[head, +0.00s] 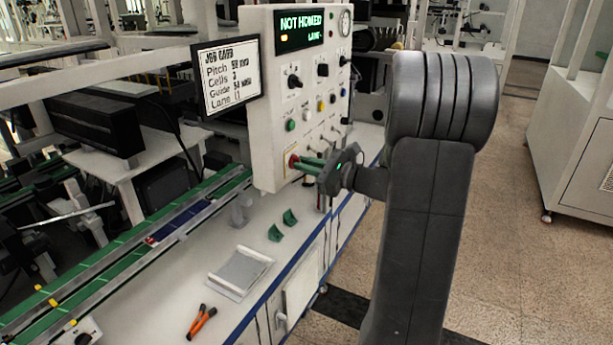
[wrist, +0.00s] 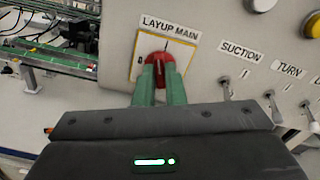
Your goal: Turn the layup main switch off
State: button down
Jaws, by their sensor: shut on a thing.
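The layup main switch (wrist: 158,62) is a red rotary knob on a yellow-edged plate under a "LAYUP MAIN" label in the wrist view. In the head view the red switch (head: 292,161) sits at the lower left of the white control panel (head: 262,130). My gripper (wrist: 160,80) has green fingers that reach the knob and are shut on it; they hide its lower part. In the head view my gripper (head: 306,163) comes at the panel from the right. A dark pointer mark shows near the top of the knob, but its exact setting is hard to read.
Toggle switches labelled SUCTION (wrist: 226,88) and TURN (wrist: 272,107) stand right of the knob. The panel display (head: 300,29) reads "NOT HOMED". A job card (head: 229,76) hangs at its left. Orange-handled pliers (head: 201,321), a tray (head: 240,272) and green blocks (head: 290,217) lie on the bench below.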

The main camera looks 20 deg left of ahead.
jog(key=shift+f+n+b, duration=0.2)
jog(key=shift+n+b, duration=6.6)
jog(key=shift+b, duration=1.7)
jog(key=c, duration=1.5)
grip_release()
jog(key=shift+r, duration=0.1)
jog(key=shift+d, duration=0.1)
jog(key=s+d+p, duration=0.1)
jog(key=d, duration=1.2)
jog(key=shift+d, duration=0.3)
jog(key=shift+s, duration=0.1)
